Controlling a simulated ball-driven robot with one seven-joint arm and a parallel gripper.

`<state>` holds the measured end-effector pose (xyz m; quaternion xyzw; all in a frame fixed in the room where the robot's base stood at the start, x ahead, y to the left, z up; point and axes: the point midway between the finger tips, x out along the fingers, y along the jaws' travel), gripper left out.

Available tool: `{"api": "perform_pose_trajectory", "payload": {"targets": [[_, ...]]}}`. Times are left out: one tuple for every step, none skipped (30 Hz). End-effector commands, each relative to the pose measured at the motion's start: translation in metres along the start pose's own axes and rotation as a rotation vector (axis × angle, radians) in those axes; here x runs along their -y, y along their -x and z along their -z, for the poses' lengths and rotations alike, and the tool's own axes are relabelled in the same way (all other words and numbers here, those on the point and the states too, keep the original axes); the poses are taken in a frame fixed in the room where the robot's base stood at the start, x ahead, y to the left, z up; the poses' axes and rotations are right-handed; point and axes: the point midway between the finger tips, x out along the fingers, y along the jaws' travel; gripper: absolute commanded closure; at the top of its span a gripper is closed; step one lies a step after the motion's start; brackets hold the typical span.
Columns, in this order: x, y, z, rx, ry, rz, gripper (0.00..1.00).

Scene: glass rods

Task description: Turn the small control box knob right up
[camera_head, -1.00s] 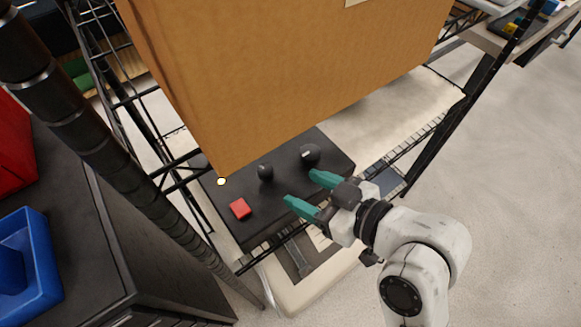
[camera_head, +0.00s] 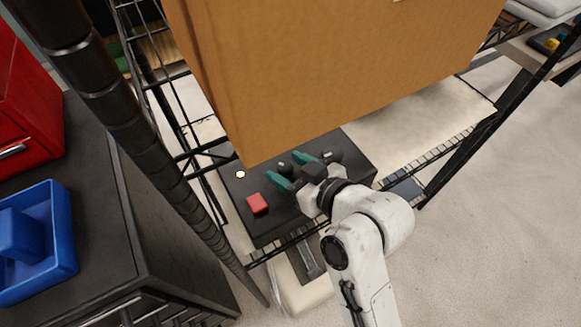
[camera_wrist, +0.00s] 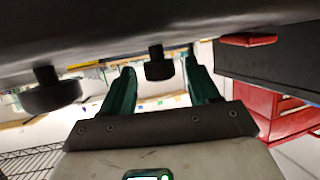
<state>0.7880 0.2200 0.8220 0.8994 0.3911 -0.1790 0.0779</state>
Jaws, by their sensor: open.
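The black control box (camera_head: 262,226) lies on the wire shelf below the large cardboard box. Its small knob (camera_head: 285,167) is a dark round cap with a light mark. My gripper (camera_head: 283,170) is open, its two green fingers on either side of the small knob. In the wrist view the small knob (camera_wrist: 158,66) shows between the fingertips, with a gap on each side. The larger knob (camera_head: 332,157) is to the right of the fingers; it is at the left in the wrist view (camera_wrist: 50,92). The red button (camera_head: 257,203) is to the left of the fingers.
The cardboard box (camera_head: 330,70) overhangs the back of the control box, close above my fingers. A round white light (camera_head: 241,174) is at the panel's left. A dark shelf post (camera_head: 150,150) and a black cabinet with a blue bin (camera_head: 60,240) stand left.

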Motion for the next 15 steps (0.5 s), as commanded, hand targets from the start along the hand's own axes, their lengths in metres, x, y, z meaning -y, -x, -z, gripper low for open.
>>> {"api": "perform_pose_trajectory", "payload": {"targets": [[0.0001, 0.0, 0.0001, 0.0, 0.0, 0.0, 0.39], [0.0001, 0.0001, 0.0001, 0.0, 0.0, 0.0, 0.39], [0.0001, 0.0001, 0.0001, 0.0, 0.0, 0.0, 0.39], [0.0, 0.0002, 0.0001, 0.0, 0.0, 0.0, 0.41], [0.0, 0.0002, 0.0001, 0.0, 0.0, 0.0, 0.44], [0.0, 0.0002, 0.0001, 0.0, 0.0, 0.0, 0.48], [0.0, 0.0002, 0.0, 0.0, 0.0, 0.0, 0.51], [0.0, 0.0003, 0.0, 0.0, 0.0, 0.0, 0.54], [0.0, 0.0003, 0.0, 0.0, 0.0, 0.0, 0.58], [0.0, 0.0003, 0.0, 0.0, 0.0, 0.0, 0.6], [0.0, 0.0003, 0.0, 0.0, 0.0, 0.0, 0.63], [0.0, 0.0003, 0.0, 0.0, 0.0, 0.0, 0.67], [0.0, 0.0003, 0.0, 0.0, 0.0, 0.0, 0.7], [0.0, 0.0004, 0.0, 0.0, 0.0, 0.0, 0.73], [0.0, 0.0004, 0.0, 0.0, 0.0, 0.0, 0.77]]}}
